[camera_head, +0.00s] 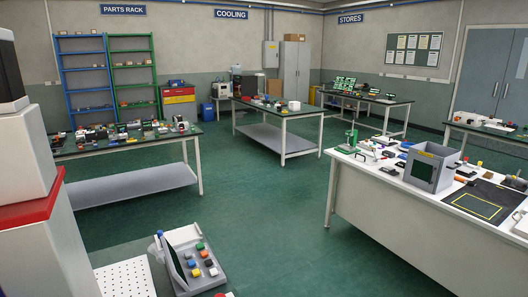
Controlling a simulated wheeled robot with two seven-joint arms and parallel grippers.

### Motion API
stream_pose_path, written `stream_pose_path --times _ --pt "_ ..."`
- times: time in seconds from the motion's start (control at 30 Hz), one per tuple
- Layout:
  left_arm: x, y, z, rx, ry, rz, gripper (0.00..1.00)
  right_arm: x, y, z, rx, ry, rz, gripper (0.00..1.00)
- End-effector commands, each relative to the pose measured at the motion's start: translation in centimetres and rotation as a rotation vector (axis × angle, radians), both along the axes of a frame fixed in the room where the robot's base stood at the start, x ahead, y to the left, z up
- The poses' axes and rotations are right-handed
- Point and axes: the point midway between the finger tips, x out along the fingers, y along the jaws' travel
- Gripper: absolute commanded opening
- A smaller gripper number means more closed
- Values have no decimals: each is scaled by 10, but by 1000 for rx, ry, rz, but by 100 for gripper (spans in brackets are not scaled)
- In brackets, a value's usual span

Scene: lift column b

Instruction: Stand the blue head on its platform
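I cannot pick out a blue head or its platform for certain. Small blue items show on the near tilted grey holder (190,288) at the bottom, where a blue block (191,264) sits among several coloured blocks, but I cannot tell whether it is the head. On the white bench (400,215) at the right lies a black mat (490,191) with a yellow square outline; its role is unclear. Neither of my grippers is in view.
A grey box (447,165) stands on the right bench among small parts, with a green stand (351,139) at its far left end. Cluttered workbenches stand at the left (130,179), centre (283,139) and back. Open green floor (262,205) lies between them. A white and red structure fills the left edge.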

Motion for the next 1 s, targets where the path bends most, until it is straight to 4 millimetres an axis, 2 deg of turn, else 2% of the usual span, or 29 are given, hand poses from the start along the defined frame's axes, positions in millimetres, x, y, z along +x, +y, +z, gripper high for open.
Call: stream_pose_path --times 1.0 --pt "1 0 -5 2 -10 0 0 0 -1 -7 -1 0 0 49"
